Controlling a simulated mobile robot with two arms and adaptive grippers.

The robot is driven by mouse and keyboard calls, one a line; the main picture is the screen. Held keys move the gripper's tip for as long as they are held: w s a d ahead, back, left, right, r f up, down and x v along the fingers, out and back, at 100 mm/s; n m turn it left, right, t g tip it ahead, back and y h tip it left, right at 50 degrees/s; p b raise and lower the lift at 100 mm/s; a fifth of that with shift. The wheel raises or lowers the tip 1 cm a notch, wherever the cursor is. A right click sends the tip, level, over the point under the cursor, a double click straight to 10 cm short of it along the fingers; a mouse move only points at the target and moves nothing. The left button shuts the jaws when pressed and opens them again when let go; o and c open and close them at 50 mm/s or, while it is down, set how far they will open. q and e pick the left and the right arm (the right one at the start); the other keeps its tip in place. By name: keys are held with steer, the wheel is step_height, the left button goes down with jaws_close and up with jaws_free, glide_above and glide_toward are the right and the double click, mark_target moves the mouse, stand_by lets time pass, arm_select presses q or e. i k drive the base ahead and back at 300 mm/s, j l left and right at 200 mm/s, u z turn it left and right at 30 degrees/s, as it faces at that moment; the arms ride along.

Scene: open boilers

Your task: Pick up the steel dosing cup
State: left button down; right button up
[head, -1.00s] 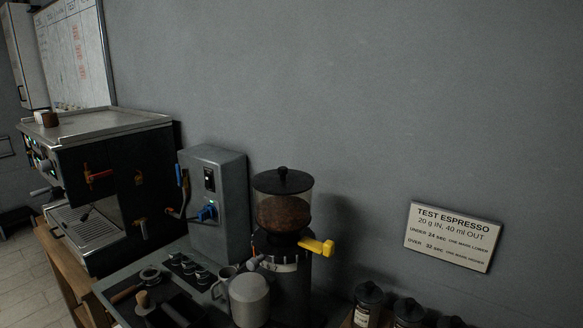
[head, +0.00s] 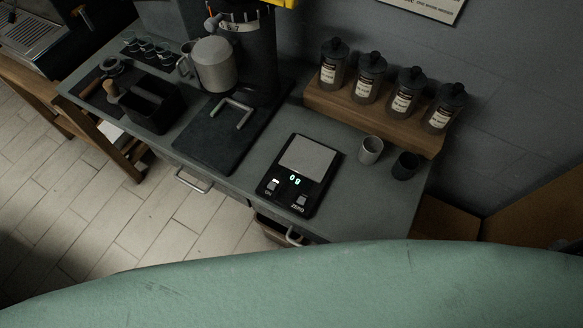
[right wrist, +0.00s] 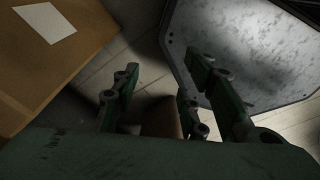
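A small light grey metallic cup (head: 371,149), which looks like the steel dosing cup, stands upright on the counter in the head view, right of the scale. A small dark cup (head: 405,165) stands close to its right. My right gripper (right wrist: 160,85) shows only in the right wrist view; its green fingers are apart, with no cup seen between them. A brown shape lies beyond the fingers, and I cannot tell what it is. The dosing cup does not show in the right wrist view. My left gripper is in neither current view.
A black scale (head: 302,175) reading 0 g lies left of the cups. A wooden rack (head: 382,118) with several dark jars stands behind them. The grinder (head: 247,50), a larger grey container (head: 214,64) and a dark mat (head: 208,140) are further left. The counter's front edge is near.

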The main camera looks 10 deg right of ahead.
mark_target(372, 147)
steer(key=z, duration=1)
